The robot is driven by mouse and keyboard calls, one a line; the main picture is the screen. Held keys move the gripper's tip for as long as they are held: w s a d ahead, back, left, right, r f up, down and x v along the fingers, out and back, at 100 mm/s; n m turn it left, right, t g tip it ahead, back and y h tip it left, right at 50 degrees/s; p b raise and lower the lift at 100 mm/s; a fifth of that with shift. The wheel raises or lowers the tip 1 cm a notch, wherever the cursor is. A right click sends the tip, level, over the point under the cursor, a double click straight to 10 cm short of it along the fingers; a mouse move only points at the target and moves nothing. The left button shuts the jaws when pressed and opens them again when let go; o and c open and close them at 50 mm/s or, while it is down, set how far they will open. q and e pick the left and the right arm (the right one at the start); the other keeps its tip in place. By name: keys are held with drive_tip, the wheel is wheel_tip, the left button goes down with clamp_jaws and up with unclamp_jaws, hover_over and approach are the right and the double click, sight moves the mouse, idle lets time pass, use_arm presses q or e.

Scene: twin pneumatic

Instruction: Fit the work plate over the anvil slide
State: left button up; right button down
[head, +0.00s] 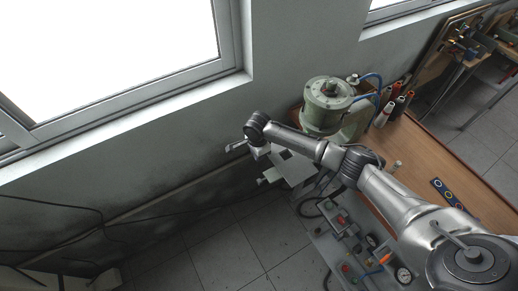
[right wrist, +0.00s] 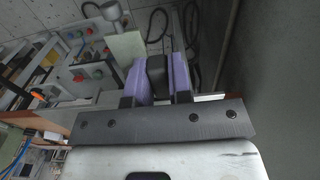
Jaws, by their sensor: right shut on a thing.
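My right gripper (right wrist: 156,78) is shut on a black piece (right wrist: 156,70) between its purple pads in the right wrist view. I cannot tell whether this piece belongs to the work plate. In the head view my right gripper (head: 248,149) is at the far end of my arm, left of the green press (head: 327,105). A pale flat plate (head: 297,172) lies just below and right of it, in front of the press. The anvil slide is not clearly made out; my arm covers part of that area. My left gripper is not in view.
A control panel (head: 345,230) with buttons and gauges stands below my arm. The grey wall (head: 130,150) is close behind; open floor (head: 215,250) lies at lower left.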

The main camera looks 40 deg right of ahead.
drive_tip(key=shift+d, duration=0.25)
idle(0.3)
drive_tip(key=shift+a+r+p, duration=0.1)
drive_tip(key=shift+p, duration=0.65)
wheel_tip(320, 180, down, 3)
drive_tip(key=shift+f+b, duration=0.1)
drive_tip(key=shift+b, duration=0.55)
drive_tip(key=shift+p, duration=0.5)
idle(0.4)
